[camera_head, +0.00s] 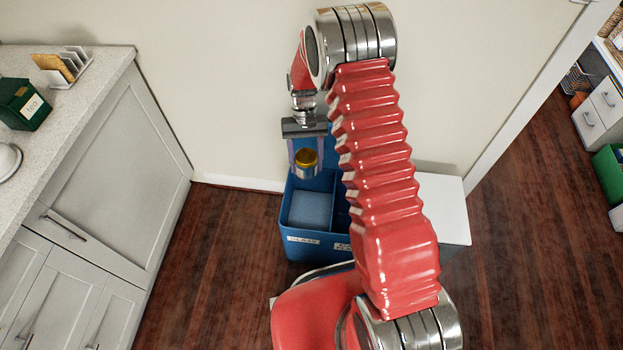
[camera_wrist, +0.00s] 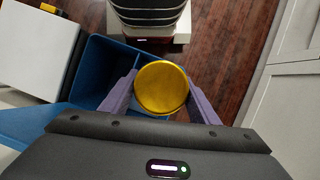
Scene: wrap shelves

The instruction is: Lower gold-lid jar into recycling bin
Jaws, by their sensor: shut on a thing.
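The gold-lid jar (camera_head: 306,163) is upright between the two fingers of my gripper (camera_head: 306,150) in the head view. My gripper is shut on it and points down. In the wrist view the round gold lid of the jar (camera_wrist: 161,88) sits between the purple fingers of my gripper (camera_wrist: 161,92). The blue recycling bin (camera_head: 300,244) stands on the floor below, with compartments and white labels on its front. The jar is above the bin's left part, near its back. In the wrist view the bin (camera_wrist: 97,70) shows partly behind the jar and fingers. My arm hides the bin's right side.
A white cabinet with a counter (camera_head: 105,62) stands at left, holding a green tea box (camera_head: 24,104) and a rack with toast (camera_head: 62,66). A white-topped box (camera_head: 440,200) stands right of the bin. Wooden floor (camera_head: 215,235) is clear left of the bin.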

